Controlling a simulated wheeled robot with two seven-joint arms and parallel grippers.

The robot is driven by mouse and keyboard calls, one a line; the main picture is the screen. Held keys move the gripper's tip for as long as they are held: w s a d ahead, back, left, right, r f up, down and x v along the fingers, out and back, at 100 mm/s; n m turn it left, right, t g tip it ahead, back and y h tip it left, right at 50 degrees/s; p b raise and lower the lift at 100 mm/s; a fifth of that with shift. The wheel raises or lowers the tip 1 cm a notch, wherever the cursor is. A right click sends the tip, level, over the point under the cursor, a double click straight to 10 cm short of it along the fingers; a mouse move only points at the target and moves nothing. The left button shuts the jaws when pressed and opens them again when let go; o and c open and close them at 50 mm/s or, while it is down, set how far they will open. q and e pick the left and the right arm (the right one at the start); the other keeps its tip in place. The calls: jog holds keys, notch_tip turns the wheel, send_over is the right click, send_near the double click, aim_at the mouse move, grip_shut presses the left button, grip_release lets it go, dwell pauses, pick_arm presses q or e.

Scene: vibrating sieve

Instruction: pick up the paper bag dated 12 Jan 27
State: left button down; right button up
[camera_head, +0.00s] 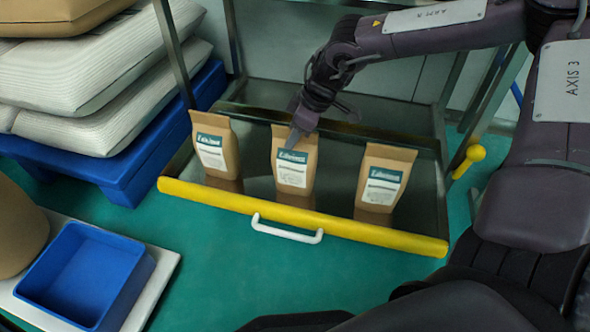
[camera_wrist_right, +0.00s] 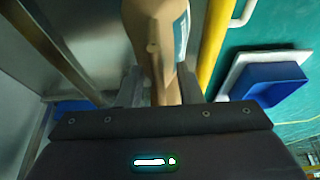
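Three brown paper bags with white and teal labels stand upright in a row on a metal tray: the left bag (camera_head: 215,150), the middle bag (camera_head: 294,165) and the right bag (camera_head: 382,180). The dates on the labels are too small to read. My right gripper (camera_head: 300,128) is at the top of the middle bag, one finger in front of its upper label. In the right wrist view, a bag (camera_wrist_right: 158,45) stands between the fingers of the right gripper (camera_wrist_right: 160,85), which look apart around its narrow top. My left gripper is not in view.
The tray has a yellow front bar (camera_head: 300,217) with a white handle (camera_head: 287,232), and metal posts at its sides. White sacks (camera_head: 105,95) lie on a blue pallet (camera_head: 125,180) at left. An empty blue bin (camera_head: 85,275) is front left.

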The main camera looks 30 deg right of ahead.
grip_shut()
dwell(1.4)
